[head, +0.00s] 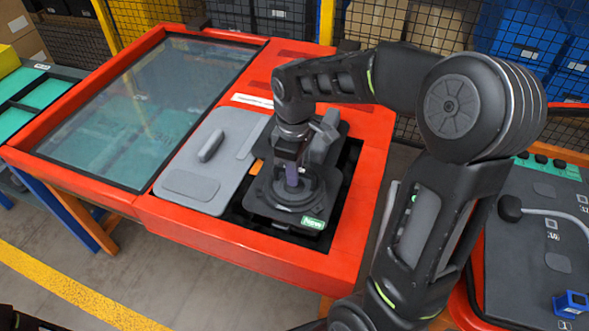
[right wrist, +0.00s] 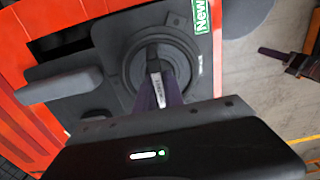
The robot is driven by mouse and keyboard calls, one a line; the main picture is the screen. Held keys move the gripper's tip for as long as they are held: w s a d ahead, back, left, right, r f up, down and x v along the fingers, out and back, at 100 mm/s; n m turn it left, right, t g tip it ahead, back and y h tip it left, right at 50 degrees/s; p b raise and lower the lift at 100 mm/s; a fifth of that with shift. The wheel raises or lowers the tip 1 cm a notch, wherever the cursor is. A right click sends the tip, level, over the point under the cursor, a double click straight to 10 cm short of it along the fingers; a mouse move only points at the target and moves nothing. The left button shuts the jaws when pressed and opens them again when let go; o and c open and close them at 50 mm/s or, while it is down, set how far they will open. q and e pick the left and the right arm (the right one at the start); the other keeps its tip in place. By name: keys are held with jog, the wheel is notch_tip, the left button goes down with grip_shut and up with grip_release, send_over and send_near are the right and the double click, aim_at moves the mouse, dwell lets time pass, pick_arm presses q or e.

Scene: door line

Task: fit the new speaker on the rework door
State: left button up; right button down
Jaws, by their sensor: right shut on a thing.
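The new speaker (head: 307,219), a dark grey plate with a round cone and a green "New" label, is over the dark opening (head: 347,178) in the red rework door (head: 262,262). It also shows in the right wrist view (right wrist: 183,47). I cannot tell whether it is fully seated. My right gripper (head: 291,180) points down and is shut on the middle of the speaker; its purple fingers hide part of the cone. At the right of the right wrist view, a dark part with a purple tip (right wrist: 272,52) looks like my left gripper; its jaws are unclear.
A light grey panel with a handle (head: 189,187) lies left of the speaker, and a dark grey raised block (head: 326,138) lies behind it. The door's glass window (head: 130,115) is farther left. A dark station with a cable (head: 535,240) stands at right. Mesh fencing closes the back.

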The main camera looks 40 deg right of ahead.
aim_at(295, 189)
jog(key=shift+f+b, duration=1.15)
jog(key=shift+f, duration=0.65)
jog(key=c, duration=2.1)
grip_release()
grip_shut()
jog(key=shift+f+b, duration=0.9)
jog(key=shift+f, duration=0.3)
jog(key=shift+s+f, duration=0.1)
jog(key=shift+f, duration=0.05)
jog(key=o, duration=0.7)
grip_release()
jog(key=shift+o, duration=0.2)
